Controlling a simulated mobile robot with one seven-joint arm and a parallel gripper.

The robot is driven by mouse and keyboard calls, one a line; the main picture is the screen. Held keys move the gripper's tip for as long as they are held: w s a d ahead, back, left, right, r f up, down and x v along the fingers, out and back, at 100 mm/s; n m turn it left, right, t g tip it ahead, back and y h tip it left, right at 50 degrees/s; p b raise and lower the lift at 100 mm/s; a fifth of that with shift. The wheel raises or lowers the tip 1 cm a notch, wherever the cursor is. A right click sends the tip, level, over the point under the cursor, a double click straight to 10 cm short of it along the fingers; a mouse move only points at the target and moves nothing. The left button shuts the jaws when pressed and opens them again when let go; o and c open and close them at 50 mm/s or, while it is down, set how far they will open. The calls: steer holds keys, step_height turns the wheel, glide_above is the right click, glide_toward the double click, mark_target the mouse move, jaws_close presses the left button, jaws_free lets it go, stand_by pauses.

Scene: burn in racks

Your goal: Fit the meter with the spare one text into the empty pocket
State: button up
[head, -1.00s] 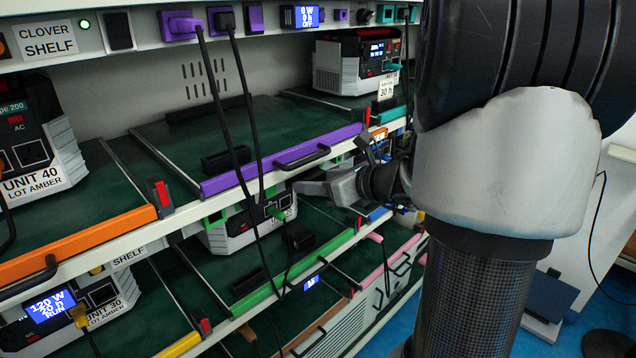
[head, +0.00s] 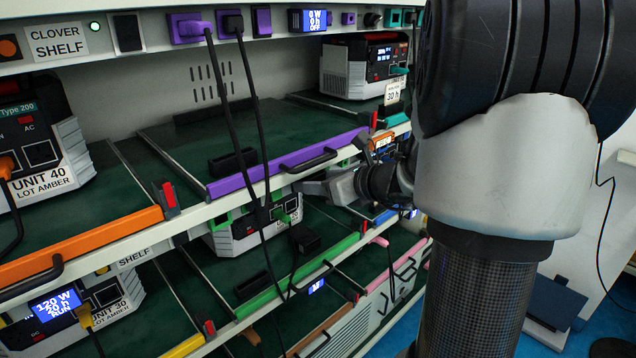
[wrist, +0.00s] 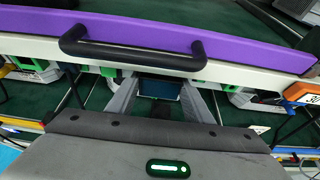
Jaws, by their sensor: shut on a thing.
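My arm hides part of the racks on the right. A lit blue meter (head: 313,19) reading 0 W, OFF is in the top rail. I cannot make out which pocket is empty.
The purple shelf edge (head: 283,164) and its black handle (wrist: 130,45) are close above my gripper. Black cables (head: 222,110) hang from the top rail at the left. A white unit (head: 262,226) stands on the green-edged shelf below. An orange-framed meter (head: 384,142) is at the right.

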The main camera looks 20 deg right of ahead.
steer(key=shift+w+a, duration=0.1)
steer(key=shift+w, duration=0.05)
steer(key=o, duration=1.5)
steer(key=shift+c, duration=0.2)
